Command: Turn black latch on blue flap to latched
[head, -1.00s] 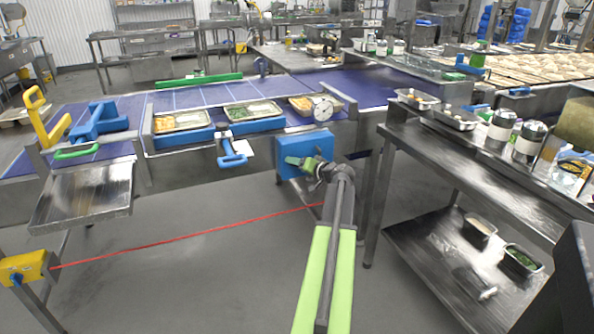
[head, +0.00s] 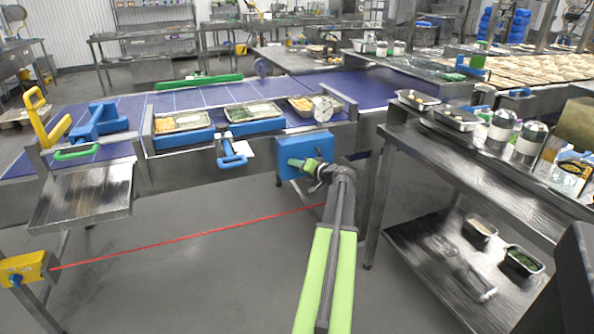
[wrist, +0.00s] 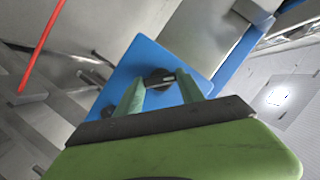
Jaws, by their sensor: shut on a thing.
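The blue flap (head: 291,143) is an upright blue panel on the front of the conveyor frame, right of the middle in the head view. It also shows in the wrist view (wrist: 147,56), tilted in the picture. The black latch (wrist: 160,78) sits on the flap's face between my two green fingertips. My gripper (wrist: 161,82) is shut on the latch. In the head view my gripper (head: 297,163) reaches the flap's face and hides the latch there.
A red cord (head: 190,237) runs low from a yellow box (head: 22,268) at left towards the flap. A blue handle (head: 232,152) hangs left of the flap. A steel table (head: 452,165) with a lower shelf stands close on the right.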

